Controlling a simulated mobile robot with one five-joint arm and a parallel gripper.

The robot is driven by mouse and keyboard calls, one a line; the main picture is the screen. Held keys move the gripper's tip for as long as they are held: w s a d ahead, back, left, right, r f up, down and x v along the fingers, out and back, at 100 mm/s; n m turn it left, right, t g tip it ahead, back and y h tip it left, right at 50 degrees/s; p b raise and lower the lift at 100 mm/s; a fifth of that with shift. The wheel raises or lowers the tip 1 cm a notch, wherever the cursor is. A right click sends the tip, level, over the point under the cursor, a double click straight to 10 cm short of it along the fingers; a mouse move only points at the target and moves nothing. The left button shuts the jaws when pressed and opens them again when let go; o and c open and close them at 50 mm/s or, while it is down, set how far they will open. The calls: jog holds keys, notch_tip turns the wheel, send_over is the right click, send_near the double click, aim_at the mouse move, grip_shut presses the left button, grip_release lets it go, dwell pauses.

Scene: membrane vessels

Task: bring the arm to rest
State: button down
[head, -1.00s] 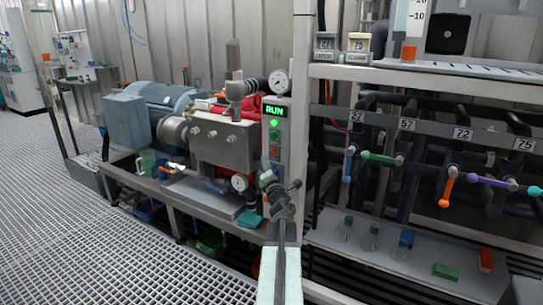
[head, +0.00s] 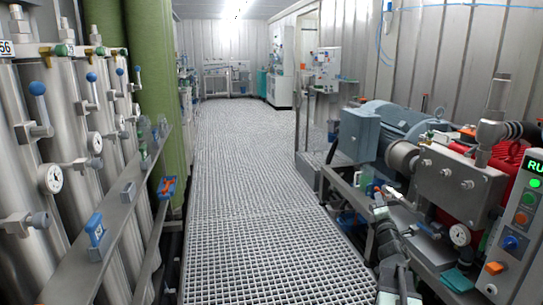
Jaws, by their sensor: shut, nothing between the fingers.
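My arm reaches up from the bottom of the head view, right of the middle, its pale and dark links showing. My gripper (head: 379,200) is at its far end, small and dark, shut and empty. In the picture it overlaps the front edge of the pump skid (head: 345,192); whether it touches the skid I cannot tell.
A grated walkway (head: 260,190) runs clear ahead. Steel membrane vessels (head: 60,130) with gauges and blue-knobbed valves line the left, behind a metal rail (head: 120,205). On the right are a blue-grey motor (head: 400,125), a pump block (head: 455,185) and a control panel (head: 520,215) with green-lit display.

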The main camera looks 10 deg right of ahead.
jog(key=w+a+f+m+g+y, duration=0.1)
jog(key=w+a+f+m, duration=0.15)
jog(key=a, duration=0.45)
jog(key=w+a+f+m+g, duration=0.1)
jog(key=w+a+f, duration=0.15)
jog(key=a, duration=0.55)
jog(key=s+a+f+m+g+y, duration=0.1)
jog(key=a+f+m+g+y, duration=0.15)
jog(key=a+f, duration=0.45)
jog(key=s+a+f+m+g+y, duration=0.1)
jog(key=a+f+m+g, duration=0.3)
jog(key=a, duration=0.6)
jog(key=s+a+f+m+g+y, duration=0.1)
jog(key=s+a+f+m+g, duration=0.25)
jog(key=s, duration=0.35)
jog(key=s+a+f+m+g+y, duration=0.1)
jog(key=s+a+f+m+g, duration=0.2)
jog(key=s, duration=0.4)
jog(key=s+a+f+m+g+y, duration=0.1)
jog(key=s+a+f+m+g, duration=0.1)
jog(key=s+f+g, duration=0.35)
notch_tip(320, 180, up, 39)
jog(key=s+t+p, duration=0.1)
jog(key=t+p, duration=0.1)
jog(key=p, duration=3.6)
jog(key=shift+p, duration=0.35)
jog(key=shift+a, duration=0.1)
